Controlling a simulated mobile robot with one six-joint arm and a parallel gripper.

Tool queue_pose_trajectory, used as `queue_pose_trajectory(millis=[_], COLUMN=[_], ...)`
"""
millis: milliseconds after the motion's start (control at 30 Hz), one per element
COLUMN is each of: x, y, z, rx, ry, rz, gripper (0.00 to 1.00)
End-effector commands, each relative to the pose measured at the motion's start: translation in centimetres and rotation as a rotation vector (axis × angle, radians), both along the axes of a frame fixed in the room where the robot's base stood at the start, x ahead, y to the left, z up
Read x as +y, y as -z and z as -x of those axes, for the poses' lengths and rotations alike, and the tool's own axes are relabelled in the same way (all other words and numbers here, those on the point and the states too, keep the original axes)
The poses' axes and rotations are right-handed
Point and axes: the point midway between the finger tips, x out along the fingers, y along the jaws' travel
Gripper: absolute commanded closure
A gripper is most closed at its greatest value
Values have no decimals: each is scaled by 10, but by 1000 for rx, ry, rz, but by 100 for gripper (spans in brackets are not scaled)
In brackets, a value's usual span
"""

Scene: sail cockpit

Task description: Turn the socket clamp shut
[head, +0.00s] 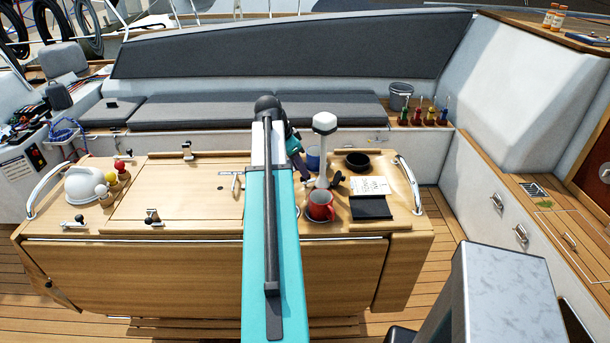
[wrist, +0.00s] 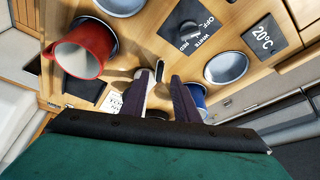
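A white post lamp (head: 323,150) stands upright on the table, right of my arm. A dark knob-like handle (head: 336,180) at its foot looks like the socket clamp; its turn position is too small to tell. My gripper (head: 303,172) points down just left of the post, partly hidden behind my arm. In the wrist view its two dark fingers (wrist: 166,80) are apart, with a gap between them. A pale piece shows beside the left finger; I cannot tell whether anything touches the fingers. The clamp is not clearly identifiable in the wrist view.
A red mug (head: 320,206) stands close in front of the post, and shows in the wrist view (wrist: 80,50). A blue cup (head: 313,158) stands behind the gripper.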

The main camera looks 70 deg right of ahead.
Motion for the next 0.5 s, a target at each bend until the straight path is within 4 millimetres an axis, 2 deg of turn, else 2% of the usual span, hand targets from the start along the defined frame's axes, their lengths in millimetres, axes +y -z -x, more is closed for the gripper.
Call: queue_pose_trajectory(millis=[500], x=[-13], y=[43], z=[11], rx=[1], ry=[-1], rz=[-1], gripper=[72])
